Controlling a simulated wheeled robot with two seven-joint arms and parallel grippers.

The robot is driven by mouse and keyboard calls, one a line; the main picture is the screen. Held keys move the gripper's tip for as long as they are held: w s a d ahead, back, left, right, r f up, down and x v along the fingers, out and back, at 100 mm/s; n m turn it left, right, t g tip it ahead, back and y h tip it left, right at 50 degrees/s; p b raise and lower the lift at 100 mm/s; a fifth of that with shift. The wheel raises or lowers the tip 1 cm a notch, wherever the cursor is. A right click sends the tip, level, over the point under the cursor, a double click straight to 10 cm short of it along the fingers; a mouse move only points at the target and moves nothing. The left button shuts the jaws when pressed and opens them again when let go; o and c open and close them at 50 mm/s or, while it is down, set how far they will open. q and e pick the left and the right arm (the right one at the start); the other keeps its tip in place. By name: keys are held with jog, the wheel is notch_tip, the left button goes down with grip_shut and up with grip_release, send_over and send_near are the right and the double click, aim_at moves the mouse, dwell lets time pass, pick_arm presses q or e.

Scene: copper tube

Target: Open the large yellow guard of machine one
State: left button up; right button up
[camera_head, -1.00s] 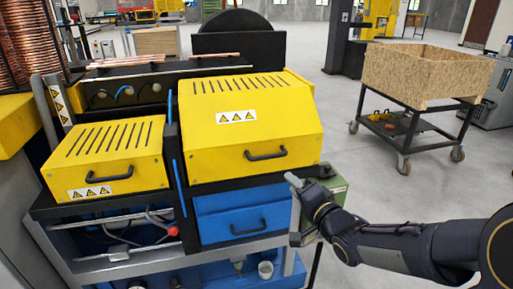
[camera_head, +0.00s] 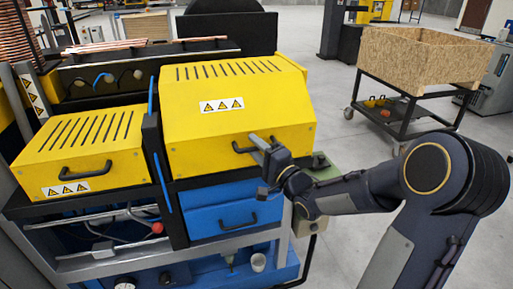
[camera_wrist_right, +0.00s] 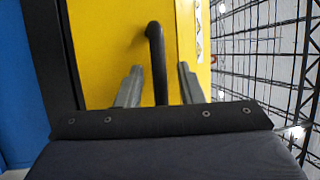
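The large yellow guard (camera_head: 235,100) is down on machine one, with slotted vents on top and a label with warning triangles. Its black handle (camera_head: 240,148) is on the lower front, partly hidden by my right gripper (camera_head: 258,140). In the right wrist view, the yellow guard (camera_wrist_right: 105,40) fills the middle and the black handle (camera_wrist_right: 156,55) runs between the two fingers of my right gripper (camera_wrist_right: 157,87). The fingers are apart, one on each side of the handle, with a visible gap to it. My left gripper is not in view.
A smaller yellow guard (camera_head: 80,150) with its own handle is to the left. A blue drawer front (camera_head: 225,216) is below the large guard. A wooden box on a cart (camera_head: 420,58) stands at the right. Open floor lies between machine and cart.

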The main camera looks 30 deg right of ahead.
grip_shut()
dwell(0.3)
